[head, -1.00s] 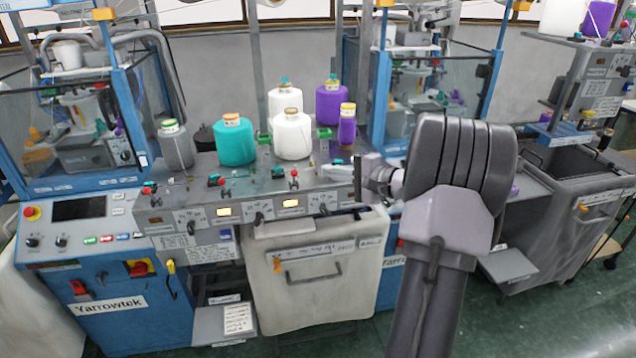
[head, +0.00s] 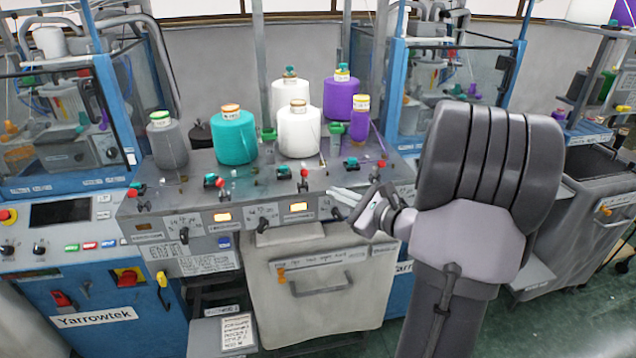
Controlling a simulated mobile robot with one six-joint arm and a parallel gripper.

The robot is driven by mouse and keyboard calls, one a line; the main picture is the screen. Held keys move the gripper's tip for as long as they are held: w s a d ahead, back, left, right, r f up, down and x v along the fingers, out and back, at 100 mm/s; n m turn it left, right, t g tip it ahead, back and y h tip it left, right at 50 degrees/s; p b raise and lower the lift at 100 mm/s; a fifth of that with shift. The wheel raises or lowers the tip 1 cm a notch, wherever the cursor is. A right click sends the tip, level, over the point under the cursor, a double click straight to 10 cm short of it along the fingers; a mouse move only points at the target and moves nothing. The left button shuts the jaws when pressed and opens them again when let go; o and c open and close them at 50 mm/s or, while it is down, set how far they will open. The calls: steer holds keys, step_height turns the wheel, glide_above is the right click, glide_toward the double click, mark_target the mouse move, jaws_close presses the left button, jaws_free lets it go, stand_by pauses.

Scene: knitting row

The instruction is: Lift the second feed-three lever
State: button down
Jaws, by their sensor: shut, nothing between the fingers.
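The grey feed console (head: 285,185) carries a row of small black levers on its front face: one at the left (head: 184,235), one in the middle (head: 262,225) and one at the right (head: 337,213). Small labels sit beside them, too small to read, so I cannot tell which is the second feed-three lever. My gripper (head: 342,198) is shut and empty. Its pale fingers point left, in front of the console's right part, close to the right lever in the picture. I cannot tell whether they touch it.
Red-knobbed sticks (head: 303,173) stand along the console's front edge. Teal (head: 234,136), white (head: 298,132) and purple (head: 341,98) yarn cones stand behind them. A pale bin (head: 322,285) with a handle is below. Blue knitting machines (head: 70,140) flank the console.

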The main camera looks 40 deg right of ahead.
mark_target(304, 180)
steer(key=w, duration=0.1)
steer(key=w+a+r, duration=0.1)
steer(key=w, duration=0.3)
steer(key=shift+w+a+r, duration=0.15)
steer(key=shift+w+r, duration=0.05)
steer(key=shift+r, duration=0.2)
steer(key=shift+w+d+r+m+g+p, duration=0.35)
steer(key=shift+w+r+g+p, duration=0.25)
steer(key=shift+p, duration=1.35)
